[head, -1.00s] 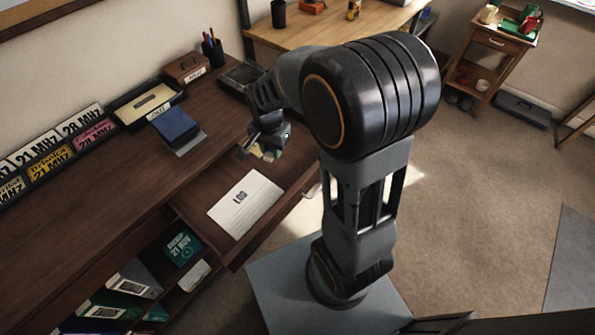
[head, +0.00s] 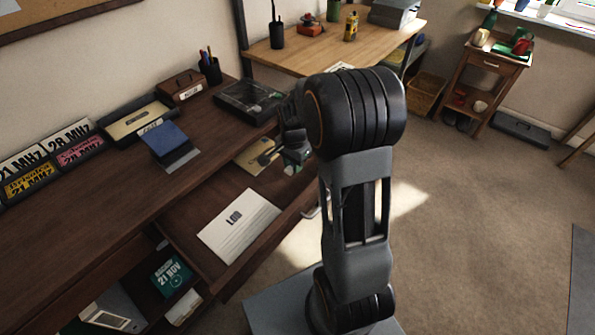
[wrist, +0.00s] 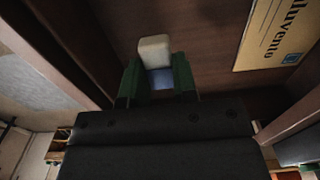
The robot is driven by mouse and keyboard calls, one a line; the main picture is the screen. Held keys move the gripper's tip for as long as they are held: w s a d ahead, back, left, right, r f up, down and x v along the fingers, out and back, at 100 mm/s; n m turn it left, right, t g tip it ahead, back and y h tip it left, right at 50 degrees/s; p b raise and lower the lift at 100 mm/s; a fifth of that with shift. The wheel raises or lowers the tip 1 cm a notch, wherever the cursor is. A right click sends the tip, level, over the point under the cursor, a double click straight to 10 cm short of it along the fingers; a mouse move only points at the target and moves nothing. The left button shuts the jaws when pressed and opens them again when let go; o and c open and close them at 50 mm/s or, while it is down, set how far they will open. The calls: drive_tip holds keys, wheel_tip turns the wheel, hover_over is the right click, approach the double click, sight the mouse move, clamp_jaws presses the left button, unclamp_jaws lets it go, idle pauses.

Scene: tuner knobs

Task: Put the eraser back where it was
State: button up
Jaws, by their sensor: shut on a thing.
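My gripper (wrist: 157,80) is shut on the eraser (wrist: 154,52), a small block with a white upper part and a blue lower part, held between green fingertips in the wrist view. In the head view my gripper (head: 292,164) is over the far end of the open drawer (head: 190,210). The eraser is too small and covered to make out clearly there. The wrist view shows the brown drawer floor beyond the eraser; I cannot tell how high the eraser is above it.
The drawer holds a white LOG pad (head: 238,224) and a tan printed card (head: 257,156), also in the wrist view (wrist: 276,36).

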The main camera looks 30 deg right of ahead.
sight(297, 175)
drive_tip(key=shift+w+d+f, duration=0.3)
drive_tip(key=shift+d+f, duration=0.1)
drive_tip(key=shift+f, duration=0.2)
drive_tip(key=shift+w+d+f, duration=0.25)
drive_tip(key=shift+d+f, duration=0.15)
drive_tip(key=shift+f, duration=0.2)
drive_tip(key=shift+w+d+f, duration=0.1)
drive_tip(key=shift+d+f, duration=0.05)
drive_tip(key=shift+f, duration=1.55)
drive_tip(key=shift+b, duration=0.3)
drive_tip(key=shift+f, duration=0.2)
drive_tip(key=o, duration=0.8)
